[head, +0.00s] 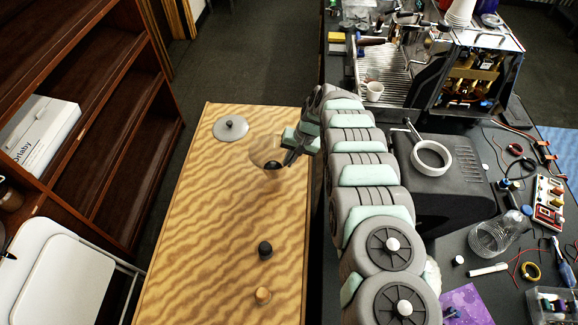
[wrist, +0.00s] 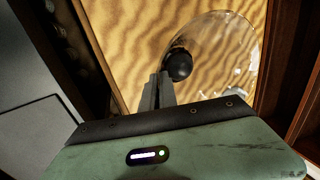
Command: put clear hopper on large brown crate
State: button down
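The clear hopper (head: 264,148) is a see-through bowl with a dark part at its lower end, over the right side of the large brown crate (head: 205,220), whose top is wavy wood grain. My gripper (head: 287,160) is at the hopper's right edge. In the wrist view the hopper (wrist: 222,45) shows beyond the fingertips, with the round dark part (wrist: 178,65) beside them. My gripper's fingers (wrist: 158,88) are close together and appear shut on the hopper's edge. I cannot tell whether the hopper touches the crate top.
A brown shelf (head: 95,120) stands left. A cluttered dark bench with a grinder body (head: 455,185) is right. The crate's lower left is clear.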

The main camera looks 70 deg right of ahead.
jog(key=shift+f+b, duration=0.8)
jog(key=shift+f, duration=0.95)
jog(key=shift+f, duration=0.25)
jog(key=c, duration=1.7)
grip_release()
jog(key=shift+r, duration=0.15)
jog(key=shift+p+v, duration=0.8)
jog(key=shift+v, duration=5.25)
